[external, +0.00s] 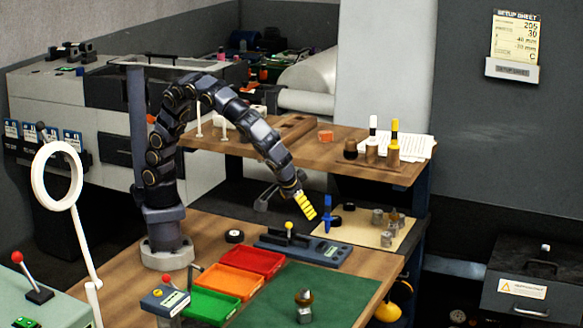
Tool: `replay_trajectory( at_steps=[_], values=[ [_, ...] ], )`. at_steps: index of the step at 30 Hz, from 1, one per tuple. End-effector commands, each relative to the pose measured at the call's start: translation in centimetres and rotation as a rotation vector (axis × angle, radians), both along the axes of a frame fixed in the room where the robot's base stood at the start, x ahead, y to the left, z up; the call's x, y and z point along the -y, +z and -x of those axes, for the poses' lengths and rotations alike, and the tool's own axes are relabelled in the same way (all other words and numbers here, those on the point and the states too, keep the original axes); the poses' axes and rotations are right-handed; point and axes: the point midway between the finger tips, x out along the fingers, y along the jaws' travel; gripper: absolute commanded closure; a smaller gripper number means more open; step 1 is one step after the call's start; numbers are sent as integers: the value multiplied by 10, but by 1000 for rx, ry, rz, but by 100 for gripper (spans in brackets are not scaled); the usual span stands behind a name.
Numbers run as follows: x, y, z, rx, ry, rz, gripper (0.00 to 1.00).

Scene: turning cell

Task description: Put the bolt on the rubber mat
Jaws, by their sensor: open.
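The green mat (345,290), which looks like the rubber mat, lies flat at the front of the wooden bench. A small metal piece with a rounded brownish top (304,298) stands on it. Several small grey and brownish metal parts (385,217) stand on a beige board at the right; I cannot tell for sure which piece is the bolt. My gripper (316,210), with a yellow finger and a blue finger, is open and empty. It points down above the bench, left of the metal parts and behind the green mat.
Red, orange and green trays (252,261) sit left of the mat. A dark fixture with a yellow-knobbed lever (300,248) lies below my gripper. A raised wooden shelf (400,175) with bottles stands behind. The mat's right side is clear.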

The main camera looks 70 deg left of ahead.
Motion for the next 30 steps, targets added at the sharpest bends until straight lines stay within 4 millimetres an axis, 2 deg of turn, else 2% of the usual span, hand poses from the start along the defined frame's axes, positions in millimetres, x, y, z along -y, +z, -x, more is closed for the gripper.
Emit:
replay_trajectory(
  at_steps=[1, 4, 6, 9, 12, 15, 18, 21, 24, 30],
  values=[
    [-47, 19, -10, -45, 46, -14, 23],
    [-122, 43, -6, -164, 77, -28, 23],
    [-169, 54, 10, -254, 84, -18, 23],
    [-222, 66, 42, -372, 66, 29, 23],
    [-259, 71, 84, -472, 15, 100, 23],
    [-278, 73, 127, -542, -58, 178, 23],
    [-284, 71, 160, -582, -134, 241, 23],
    [-284, 69, 181, -600, -199, 282, 23],
    [-283, 68, 191, -609, -234, 301, 23],
    [-283, 67, 194, -612, -249, 305, 23]
  ],
)
